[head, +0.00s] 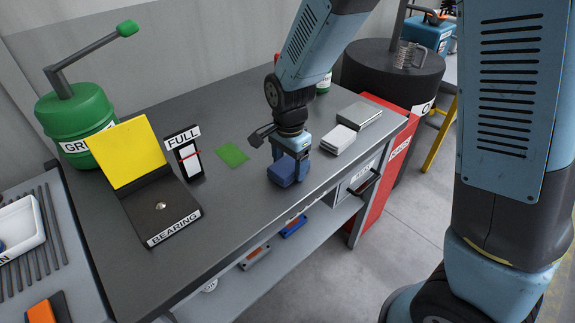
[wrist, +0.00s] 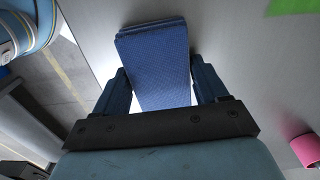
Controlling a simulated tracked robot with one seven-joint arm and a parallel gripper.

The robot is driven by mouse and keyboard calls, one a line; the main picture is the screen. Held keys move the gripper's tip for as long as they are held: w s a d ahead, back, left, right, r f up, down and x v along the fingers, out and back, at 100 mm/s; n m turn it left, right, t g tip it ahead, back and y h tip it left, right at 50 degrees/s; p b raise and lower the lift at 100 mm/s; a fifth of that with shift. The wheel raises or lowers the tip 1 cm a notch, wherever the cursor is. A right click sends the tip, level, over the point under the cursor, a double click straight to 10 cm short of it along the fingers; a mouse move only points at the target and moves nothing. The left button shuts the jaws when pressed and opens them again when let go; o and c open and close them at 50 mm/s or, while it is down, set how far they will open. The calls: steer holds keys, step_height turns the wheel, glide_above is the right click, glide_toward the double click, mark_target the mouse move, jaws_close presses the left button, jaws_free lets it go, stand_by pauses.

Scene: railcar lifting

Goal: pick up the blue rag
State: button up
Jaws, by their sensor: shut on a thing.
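The blue rag (head: 283,172) is a folded, thick blue cloth near the front edge of the grey workbench, at the middle of the head view. My gripper (head: 290,162) reaches down from above and is shut on it. In the wrist view the rag (wrist: 156,62) sits between the two dark blue fingers of my gripper (wrist: 162,88), with its far end sticking out past them. I cannot tell whether the rag still touches the bench top.
The workbench (head: 225,195) holds a green cloth (head: 232,154), a white folded stack (head: 338,139), a grey folded stack (head: 360,115), a black FULL gauge (head: 186,155) and a yellow-lidded BEARING box (head: 160,210). A green grease can (head: 75,122) stands at the back left. A black drum (head: 393,75) stands right.

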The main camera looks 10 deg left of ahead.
mark_target(289, 164)
steer(key=shift+r, duration=0.4)
step_height(289, 164, up, 3)
steer(key=shift+f, duration=0.2)
steer(key=s+d+r, duration=0.2)
steer(key=s+r, duration=0.7)
steer(key=s, duration=0.5)
steer(key=shift+d+r, duration=0.2)
steer(key=shift+r, duration=0.05)
